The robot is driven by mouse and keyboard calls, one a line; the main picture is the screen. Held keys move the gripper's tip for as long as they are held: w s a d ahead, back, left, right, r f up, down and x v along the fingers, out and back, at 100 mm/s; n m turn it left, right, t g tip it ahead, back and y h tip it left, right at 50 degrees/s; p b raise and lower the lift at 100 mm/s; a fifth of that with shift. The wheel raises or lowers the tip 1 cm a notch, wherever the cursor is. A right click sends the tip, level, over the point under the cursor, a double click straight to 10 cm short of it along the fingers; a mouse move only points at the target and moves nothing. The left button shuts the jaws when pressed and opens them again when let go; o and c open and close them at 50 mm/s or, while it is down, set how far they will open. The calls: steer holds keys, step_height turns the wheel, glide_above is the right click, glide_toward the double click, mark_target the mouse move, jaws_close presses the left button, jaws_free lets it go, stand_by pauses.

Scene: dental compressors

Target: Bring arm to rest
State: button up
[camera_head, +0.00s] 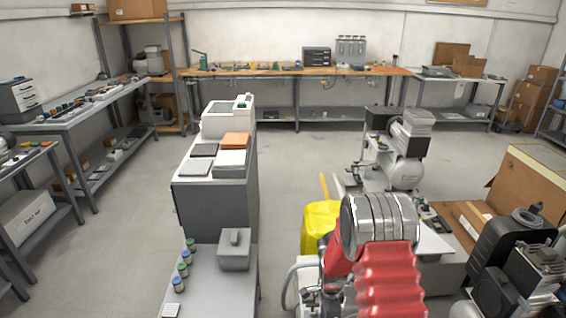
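My arm shows at the bottom right of centre in the head view, as a red ribbed sleeve (388,280) with a silver ringed joint (380,222) at its upper end. No gripper fingers can be made out. The arm covers part of the equipment behind it, and nothing is seen held.
A compressor (405,150) stands beyond the arm. A yellow object (318,228) is just left of it. Black machinery (515,255) and an open cardboard box (530,180) are at the right. A grey cabinet (215,205) stands left of centre. The floor (300,165) between is clear.

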steer(key=s+r+n+g, duration=0.2)
steer(key=s+r+n, duration=0.1)
steer(key=s+n, duration=0.35)
steer(key=s+r+n+t, duration=0.2)
steer(key=s+r, duration=0.4)
steer(key=r, duration=0.8)
steer(key=s+r+n+t, duration=0.3)
steer(key=s+r+n, duration=0.2)
steer(key=r, duration=0.9)
steer(key=s+r+n+t, duration=0.2)
steer(key=s+r, duration=0.6)
steer(key=r, duration=0.6)
steer(key=shift+s+r+n+t, duration=0.2)
steer(key=shift+s+n+t, duration=0.2)
steer(key=shift+n, duration=0.45)
steer(key=shift+a, duration=0.1)
